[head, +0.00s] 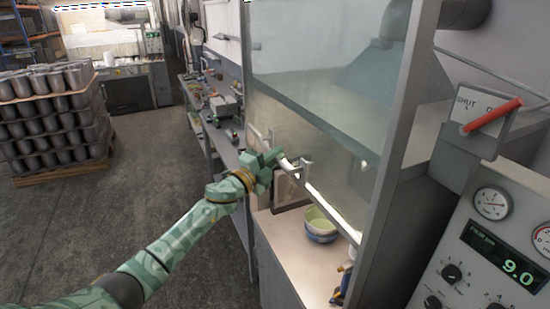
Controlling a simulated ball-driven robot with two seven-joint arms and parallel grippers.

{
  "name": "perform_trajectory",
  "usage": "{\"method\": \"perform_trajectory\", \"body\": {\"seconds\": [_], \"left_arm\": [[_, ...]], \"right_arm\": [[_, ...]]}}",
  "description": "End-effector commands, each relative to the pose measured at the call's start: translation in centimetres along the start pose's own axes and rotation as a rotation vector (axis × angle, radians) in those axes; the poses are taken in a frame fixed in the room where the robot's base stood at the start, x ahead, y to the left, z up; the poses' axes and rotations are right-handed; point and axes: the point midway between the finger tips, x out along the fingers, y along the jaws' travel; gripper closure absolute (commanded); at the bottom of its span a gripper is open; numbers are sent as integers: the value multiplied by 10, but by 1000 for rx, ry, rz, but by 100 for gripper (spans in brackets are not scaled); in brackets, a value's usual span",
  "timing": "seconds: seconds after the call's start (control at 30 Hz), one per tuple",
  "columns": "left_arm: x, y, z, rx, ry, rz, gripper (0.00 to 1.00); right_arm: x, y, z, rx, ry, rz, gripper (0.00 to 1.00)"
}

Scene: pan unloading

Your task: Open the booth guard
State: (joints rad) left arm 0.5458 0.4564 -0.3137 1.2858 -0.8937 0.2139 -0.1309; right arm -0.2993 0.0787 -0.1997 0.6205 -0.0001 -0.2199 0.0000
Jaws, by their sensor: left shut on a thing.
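The booth guard (325,120) is a clear pane in a grey frame, with a pale handle bar (292,165) near its lower edge. Below that edge there is a gap, and the booth counter (295,255) shows under it. My left gripper (276,159) is at the left part of the handle bar, shut on it. Its fingertips are small and partly hidden by the hand. My right gripper is not in view.
Stacked bowls (320,226) stand on the counter below the guard. A control panel with gauges (491,203) and a red lever (493,115) is at the right. A workbench (222,135) runs behind; a loaded pallet (55,120) stands left. The floor between is clear.

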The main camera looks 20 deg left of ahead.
Motion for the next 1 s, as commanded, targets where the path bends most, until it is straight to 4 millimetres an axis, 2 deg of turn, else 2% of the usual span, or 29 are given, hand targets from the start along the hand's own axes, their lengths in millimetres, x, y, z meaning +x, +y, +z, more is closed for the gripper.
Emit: {"method": "perform_trajectory", "body": {"seconds": [0.1,0.5,0.53,0.6,0.87,1.0], "left_arm": [[2,-8,0,0,0,-1,100],[1,-8,0,0,0,0,100],[1,-8,0,0,0,0,79],[1,-8,0,0,0,0,66],[1,-8,0,0,0,0,66],[-11,-6,1,2,-1,2,66]], "right_arm": [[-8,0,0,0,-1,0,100],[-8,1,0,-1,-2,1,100],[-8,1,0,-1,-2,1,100],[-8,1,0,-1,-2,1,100],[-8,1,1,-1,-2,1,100],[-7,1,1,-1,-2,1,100]]}}
